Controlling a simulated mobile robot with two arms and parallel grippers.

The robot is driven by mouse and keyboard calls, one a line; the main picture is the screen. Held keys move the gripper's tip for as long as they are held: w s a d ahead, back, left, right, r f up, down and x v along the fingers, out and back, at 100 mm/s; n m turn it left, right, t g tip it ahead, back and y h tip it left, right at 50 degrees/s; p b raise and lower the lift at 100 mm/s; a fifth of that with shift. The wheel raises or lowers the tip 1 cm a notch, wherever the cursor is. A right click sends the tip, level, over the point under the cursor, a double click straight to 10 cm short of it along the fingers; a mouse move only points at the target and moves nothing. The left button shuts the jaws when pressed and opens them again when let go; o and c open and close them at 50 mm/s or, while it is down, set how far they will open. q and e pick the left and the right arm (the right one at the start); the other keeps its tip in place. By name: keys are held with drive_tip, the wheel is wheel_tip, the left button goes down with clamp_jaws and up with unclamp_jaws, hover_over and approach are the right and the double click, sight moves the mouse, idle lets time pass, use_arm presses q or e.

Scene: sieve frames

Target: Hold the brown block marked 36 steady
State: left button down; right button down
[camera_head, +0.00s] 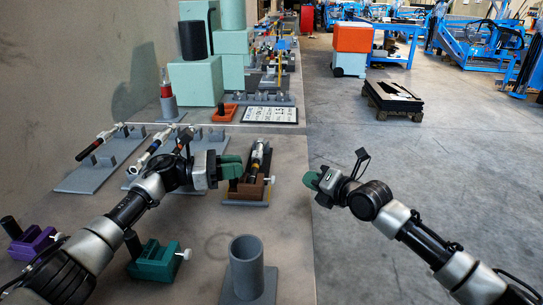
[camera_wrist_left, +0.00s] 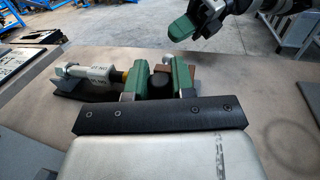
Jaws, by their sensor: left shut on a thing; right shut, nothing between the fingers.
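The brown block (camera_head: 247,190) sits on a grey plate (camera_head: 246,203) near the table's right edge, with a metal-and-black rod-like tool (camera_head: 259,156) set behind it. I cannot read a number on the block. My left gripper (camera_head: 234,167) reaches it from the left. In the left wrist view the green fingers of my left gripper (camera_wrist_left: 160,85) are on either side of the brown block (camera_wrist_left: 160,72) and shut on it; they hide part of it. My right gripper (camera_head: 312,179) is shut and empty, apart from the block to the right, beyond the table edge.
A grey cylinder holder (camera_head: 247,268) stands in front. A teal block (camera_head: 154,262) and a purple block (camera_head: 32,243) lie at the front left. Grey plates with tools (camera_head: 100,165) lie further left. Mint boxes (camera_head: 195,82) stand behind. Open floor (camera_head: 420,170) lies right of the table.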

use_arm(q)
drive_tip(key=c, duration=0.9)
unclamp_jaws()
drive_tip(key=shift+a, duration=0.15)
